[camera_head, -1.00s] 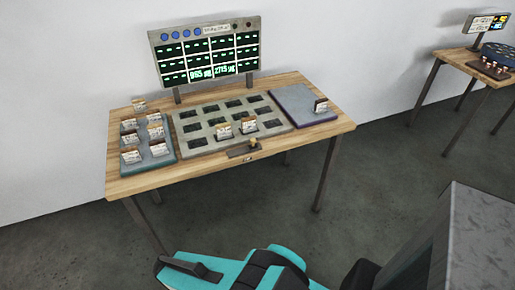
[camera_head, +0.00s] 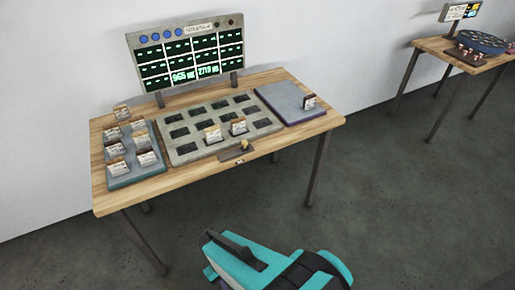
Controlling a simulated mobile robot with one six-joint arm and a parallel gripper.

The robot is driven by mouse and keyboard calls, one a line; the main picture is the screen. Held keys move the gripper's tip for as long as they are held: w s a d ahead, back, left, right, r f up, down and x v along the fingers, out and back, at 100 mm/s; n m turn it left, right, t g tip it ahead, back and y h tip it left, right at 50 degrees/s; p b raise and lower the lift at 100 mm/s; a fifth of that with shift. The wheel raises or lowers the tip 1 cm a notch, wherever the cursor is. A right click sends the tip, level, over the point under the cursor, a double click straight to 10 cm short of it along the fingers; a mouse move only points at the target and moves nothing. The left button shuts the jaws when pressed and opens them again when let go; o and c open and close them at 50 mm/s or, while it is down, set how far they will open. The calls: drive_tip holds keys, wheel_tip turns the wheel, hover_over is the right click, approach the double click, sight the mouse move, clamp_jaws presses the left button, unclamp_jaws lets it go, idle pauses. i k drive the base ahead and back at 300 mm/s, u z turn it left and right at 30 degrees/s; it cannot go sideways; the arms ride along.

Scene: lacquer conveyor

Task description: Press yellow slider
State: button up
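A small yellowish knob, which looks like the yellow slider (camera_head: 243,144), stands on a dark plate at the front edge of the wooden table (camera_head: 196,172). It is just in front of the grey panel with dark square slots (camera_head: 180,152). My teal and black arm end (camera_head: 275,268) is at the bottom of the view, in front of and below the table, well apart from the slider. Its fingers cannot be made out, so whether it is open or shut does not show.
A display board (camera_head: 188,55) with green readouts stands at the table's back. Several small blocks with labels sit on the left tray (camera_head: 122,179), two on the panel, one on the right purple tray (camera_head: 285,104). Another table (camera_head: 436,46) stands far right. Floor between is clear.

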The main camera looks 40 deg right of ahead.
sight(245, 143)
drive_tip(key=z, duration=0.8)
drive_tip(key=k, duration=0.95)
drive_tip(key=i, duration=0.85)
